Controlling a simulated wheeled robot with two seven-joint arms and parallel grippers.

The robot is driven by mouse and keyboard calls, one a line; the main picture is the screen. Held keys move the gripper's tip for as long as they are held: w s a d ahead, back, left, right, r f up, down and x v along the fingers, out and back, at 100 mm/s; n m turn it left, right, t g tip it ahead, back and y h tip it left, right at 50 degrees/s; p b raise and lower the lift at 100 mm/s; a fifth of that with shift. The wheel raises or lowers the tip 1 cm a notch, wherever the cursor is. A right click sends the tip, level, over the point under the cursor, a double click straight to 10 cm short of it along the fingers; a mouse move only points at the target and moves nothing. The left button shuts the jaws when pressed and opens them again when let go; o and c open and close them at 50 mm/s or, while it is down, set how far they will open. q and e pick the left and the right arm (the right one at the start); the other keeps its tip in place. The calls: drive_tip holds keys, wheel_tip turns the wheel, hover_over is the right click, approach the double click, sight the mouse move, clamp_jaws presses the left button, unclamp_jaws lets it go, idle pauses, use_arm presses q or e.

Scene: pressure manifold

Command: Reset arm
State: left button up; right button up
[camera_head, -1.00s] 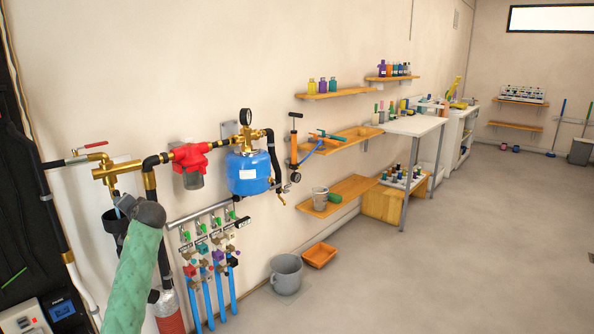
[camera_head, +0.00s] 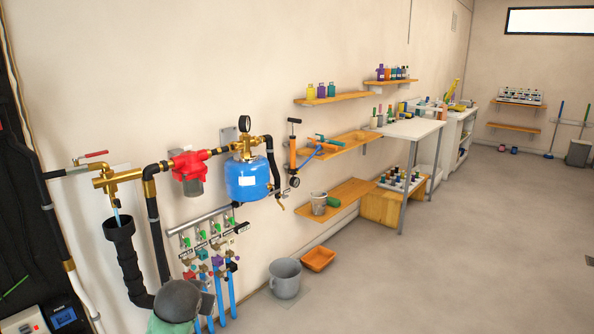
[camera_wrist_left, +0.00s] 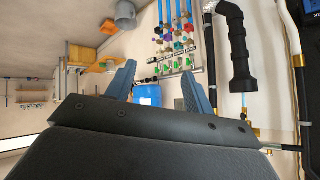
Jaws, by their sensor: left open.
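My left arm (camera_head: 178,309) shows only as a grey and green part at the bottom edge of the head view, in front of the lower manifold pipes. In the left wrist view my left gripper (camera_wrist_left: 158,70) has its two blue-grey fingers spread apart with nothing held between them. The blue tank (camera_wrist_left: 147,95) and the valve manifold (camera_wrist_left: 180,63) appear beyond the fingers, upside down. My right gripper is in neither view.
On the wall are a red filter housing (camera_head: 188,168), the blue tank (camera_head: 246,180), a red-handled brass tap (camera_head: 92,155) and a black drain pipe (camera_head: 122,250). A grey bucket (camera_head: 286,280) and orange tray (camera_head: 319,259) stand on the floor. The floor to the right is clear.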

use_arm(q)
drive_tip(key=s+d+f+g+h+p, duration=0.1)
drive_tip(key=s+f, duration=0.5)
drive_tip(key=s, duration=0.7)
drive_tip(key=s+d+f+g+h+p, duration=0.1)
drive_tip(key=s+d+f+g+p, duration=0.2)
drive_tip(key=s, duration=1)
drive_tip(key=s+d+f+g+h+p, duration=0.1)
drive_tip(key=s+d+f+g, duration=0.2)
drive_tip(key=s+d+f, duration=0.4)
drive_tip(key=s+f, duration=0.3)
drive_tip(key=s, duration=0.3)
drive_tip(key=shift+d+m+p, duration=0.15)
drive_tip(key=shift+m+p, duration=0.25)
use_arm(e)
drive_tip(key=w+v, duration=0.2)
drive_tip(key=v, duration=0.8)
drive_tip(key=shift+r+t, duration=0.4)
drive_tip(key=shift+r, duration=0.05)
